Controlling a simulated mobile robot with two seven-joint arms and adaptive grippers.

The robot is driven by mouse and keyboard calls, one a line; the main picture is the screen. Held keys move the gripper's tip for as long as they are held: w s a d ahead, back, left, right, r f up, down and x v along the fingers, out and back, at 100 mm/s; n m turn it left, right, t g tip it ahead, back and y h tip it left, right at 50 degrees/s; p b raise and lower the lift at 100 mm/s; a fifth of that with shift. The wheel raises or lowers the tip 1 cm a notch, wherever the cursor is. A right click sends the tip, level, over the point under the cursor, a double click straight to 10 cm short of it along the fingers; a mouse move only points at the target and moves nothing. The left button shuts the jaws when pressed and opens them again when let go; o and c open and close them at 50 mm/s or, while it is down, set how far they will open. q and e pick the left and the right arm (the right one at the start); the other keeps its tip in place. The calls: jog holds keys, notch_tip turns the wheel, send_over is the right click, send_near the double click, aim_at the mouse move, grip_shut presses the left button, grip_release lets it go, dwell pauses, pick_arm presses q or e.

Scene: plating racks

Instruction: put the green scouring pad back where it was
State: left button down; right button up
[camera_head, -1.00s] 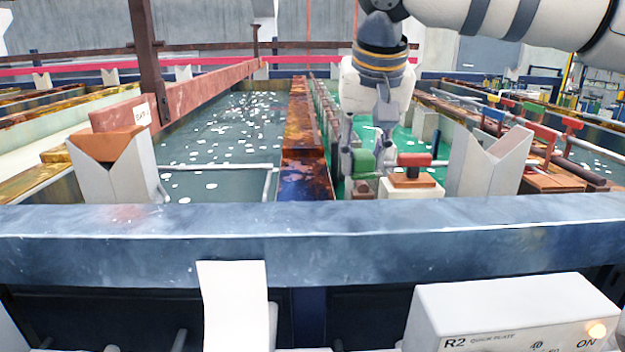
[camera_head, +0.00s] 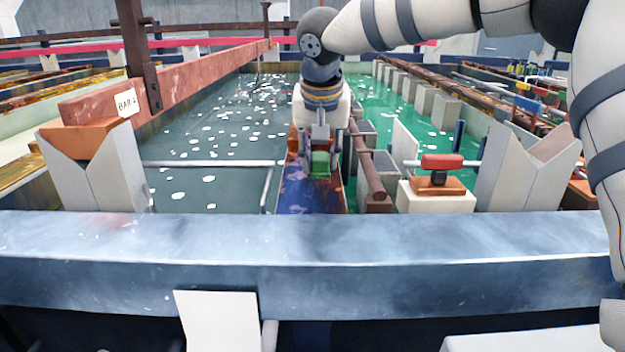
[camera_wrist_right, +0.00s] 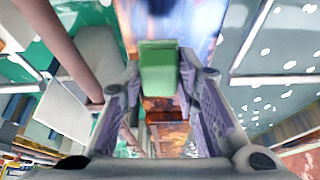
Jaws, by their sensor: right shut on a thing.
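The green scouring pad (camera_head: 320,163) is a small green block held between the fingers of my right gripper (camera_head: 320,150). In the right wrist view the pad (camera_wrist_right: 159,68) sits between the two fingertips (camera_wrist_right: 160,82), which are shut on it. In the head view, gripper and pad are over the rusty, purple-stained divider ledge (camera_head: 308,192) between the two tanks. I cannot tell exactly how high the pad is above the ledge. My left gripper is not in view.
A brown pipe (camera_head: 368,165) and grey blocks stand right of the ledge, by the green tank (camera_head: 452,133). A red-handled clamp (camera_head: 441,163) sits on a white block (camera_head: 434,200). The grey-green tank (camera_head: 215,150) is on the left. A blue rail (camera_head: 300,240) crosses in front.

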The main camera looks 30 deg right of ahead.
jog(key=f, duration=0.1)
jog(key=w+f, duration=0.1)
jog(key=f, duration=0.3)
jog(key=shift+w+a, duration=0.2)
jog(key=shift+w, duration=0.2)
jog(key=shift+s+f, duration=0.1)
jog(key=shift+f, duration=0.15)
jog(key=o, duration=1.1)
